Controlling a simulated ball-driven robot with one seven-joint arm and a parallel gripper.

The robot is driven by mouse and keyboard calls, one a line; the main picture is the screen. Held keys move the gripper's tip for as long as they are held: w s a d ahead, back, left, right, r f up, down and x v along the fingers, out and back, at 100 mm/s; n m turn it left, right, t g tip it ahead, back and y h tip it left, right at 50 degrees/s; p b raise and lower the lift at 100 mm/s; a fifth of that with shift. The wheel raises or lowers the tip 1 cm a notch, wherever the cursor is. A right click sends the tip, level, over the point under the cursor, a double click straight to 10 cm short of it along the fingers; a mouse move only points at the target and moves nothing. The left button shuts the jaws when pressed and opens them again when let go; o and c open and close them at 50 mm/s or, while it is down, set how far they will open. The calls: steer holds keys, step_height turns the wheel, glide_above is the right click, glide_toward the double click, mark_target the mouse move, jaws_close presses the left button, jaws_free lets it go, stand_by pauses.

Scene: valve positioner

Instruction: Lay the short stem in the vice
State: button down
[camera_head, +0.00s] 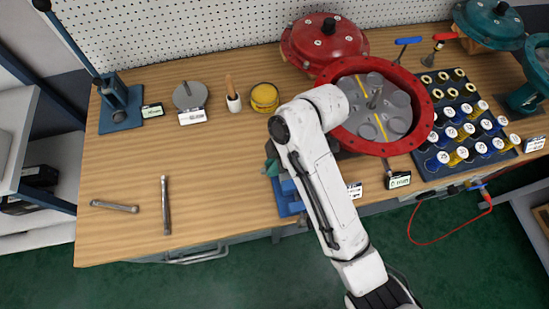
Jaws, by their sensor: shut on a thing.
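A blue vice (285,196) stands at the front edge of the bench, partly hidden behind my white arm. Its jaws and anything between them cannot be made out. Two grey metal stems lie flat on the left of the bench. One stem (115,206) lies crosswise and looks a little shorter; the other stem (166,205) points away from the front edge. My gripper is hidden behind my own arm, which bends over the bench in front of the vice. What it holds cannot be seen.
A red casing (426,98) with a grey plate stands right of my arm; a red cover (323,42) is behind it. A tray of coloured parts (421,164) is at right. A yellow tin (264,97) and a cup (233,103) stand behind. The bench's left middle is clear.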

steer(key=shift+f+b, duration=1.95)
steer(key=shift+f, duration=0.2)
steer(key=shift+d+r+p, duration=0.1)
steer(key=shift+p, duration=0.25)
steer(key=shift+f+b, duration=0.6)
steer(key=shift+f, duration=0.5)
steer(key=c, duration=1)
jaws_free()
steer(key=shift+c, duration=0.2)
